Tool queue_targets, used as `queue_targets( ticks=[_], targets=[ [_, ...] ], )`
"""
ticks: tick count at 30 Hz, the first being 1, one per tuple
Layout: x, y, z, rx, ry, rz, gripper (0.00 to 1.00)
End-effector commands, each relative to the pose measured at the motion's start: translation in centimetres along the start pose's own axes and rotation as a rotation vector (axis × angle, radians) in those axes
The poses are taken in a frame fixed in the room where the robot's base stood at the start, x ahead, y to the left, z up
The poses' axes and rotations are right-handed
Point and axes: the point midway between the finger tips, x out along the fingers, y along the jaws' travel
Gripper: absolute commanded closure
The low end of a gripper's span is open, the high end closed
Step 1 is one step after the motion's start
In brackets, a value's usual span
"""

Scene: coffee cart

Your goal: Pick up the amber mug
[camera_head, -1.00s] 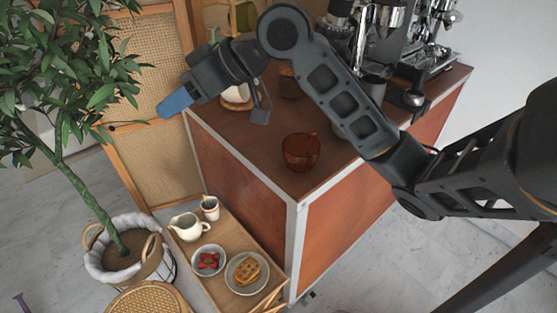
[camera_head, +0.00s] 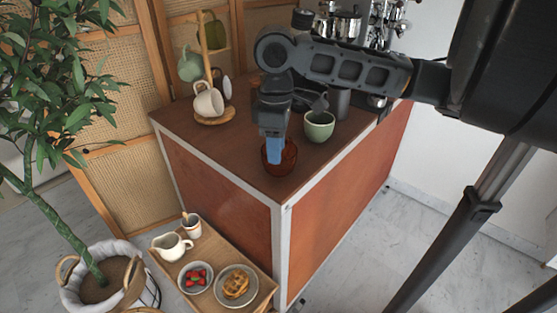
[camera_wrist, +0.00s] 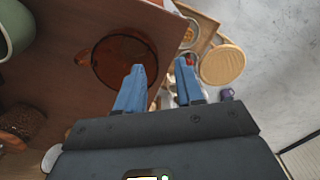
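The amber mug (camera_head: 291,157) stands upright on the brown counter near its front corner. It is dark, see-through glass. In the wrist view the mug (camera_wrist: 108,52) sits at upper centre-left, its handle at its left side. My gripper (camera_head: 274,158) points down at the mug, and its blue fingers cover part of it in the head view. In the wrist view my gripper (camera_wrist: 160,68) is open with nothing between the fingers. The left finger overlaps the mug's round opening and the right finger is outside it. Whether a finger touches the mug cannot be told.
A green cup (camera_head: 319,127) stands right behind the mug. A mug tree (camera_head: 214,120) with several mugs is at the counter's back left. The espresso machine (camera_head: 384,24) is at the back right. A low wooden tray (camera_head: 232,258) with food is below the counter (camera_head: 222,146).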

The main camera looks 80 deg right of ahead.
Motion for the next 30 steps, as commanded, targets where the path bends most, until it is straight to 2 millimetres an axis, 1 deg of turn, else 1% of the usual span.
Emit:
queue_targets(
  ticks=[6, 10, 14, 20, 30],
  targets=[
    [2.6, 0.7, 0.2, 0.002, -0.001, -0.001, 0.63],
    [4.4, 0.6, 0.1, 0.000, 0.000, -0.001, 0.63],
    [5.1, 0.7, 0.1, 0.000, 0.001, 0.001, 0.63],
    [5.1, 0.6, 0.1, -0.001, 0.002, 0.001, 0.63],
    [5.1, 0.6, 0.1, -0.001, 0.002, 0.001, 0.96]
  ],
)
